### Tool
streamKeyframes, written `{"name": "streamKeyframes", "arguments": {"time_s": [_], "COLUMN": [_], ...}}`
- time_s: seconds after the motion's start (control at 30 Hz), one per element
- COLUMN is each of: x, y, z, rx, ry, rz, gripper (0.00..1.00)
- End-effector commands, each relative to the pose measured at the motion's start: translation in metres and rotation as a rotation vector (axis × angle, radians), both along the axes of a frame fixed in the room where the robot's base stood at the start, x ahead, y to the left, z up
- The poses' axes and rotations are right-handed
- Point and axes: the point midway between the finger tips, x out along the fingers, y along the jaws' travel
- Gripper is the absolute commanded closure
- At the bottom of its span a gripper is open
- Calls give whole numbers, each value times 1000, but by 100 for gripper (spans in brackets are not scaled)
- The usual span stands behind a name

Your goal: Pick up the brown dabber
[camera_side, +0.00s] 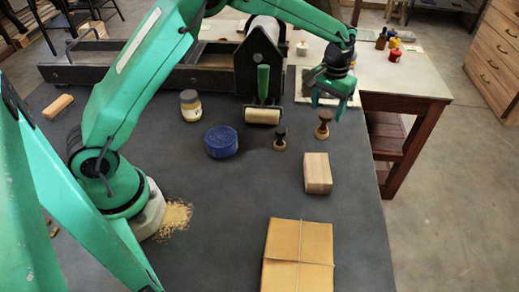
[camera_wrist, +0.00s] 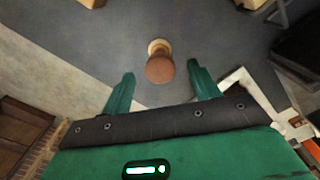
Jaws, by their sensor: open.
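The brown dabber (camera_side: 323,125) stands upright on the dark grey table top (camera_side: 235,255), near its right edge. It has a round brown knob on a narrower neck and a wider foot. My gripper (camera_side: 328,103) is above and close to it, pointing down, with its green fingers apart and empty. In the wrist view the dabber's round top (camera_wrist: 160,69) shows from above, centred just ahead of the gap between the two fingertips (camera_wrist: 161,78). A gap is visible on both sides; I see no contact.
A dark dabber (camera_side: 280,139) stands to the left of the brown one. A wooden block (camera_side: 317,173) lies nearer the camera. A roller (camera_side: 263,115), blue tin (camera_side: 221,142), jar (camera_side: 190,106) and tied parcel (camera_side: 298,255) are also on the table. The press (camera_side: 262,65) stands behind.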

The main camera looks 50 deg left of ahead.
Motion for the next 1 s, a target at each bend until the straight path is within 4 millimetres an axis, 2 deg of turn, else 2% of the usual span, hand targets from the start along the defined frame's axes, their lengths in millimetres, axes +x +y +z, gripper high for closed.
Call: {"name": "streamKeyframes", "arguments": {"time_s": [0.17,0.6,1.0], "x": [0,0,0], "y": [0,0,0], "z": [-7,-50,-52], "rx": [1,0,0], "ry": [2,1,0], "rz": [0,0,0], "gripper": [39,39,39]}}
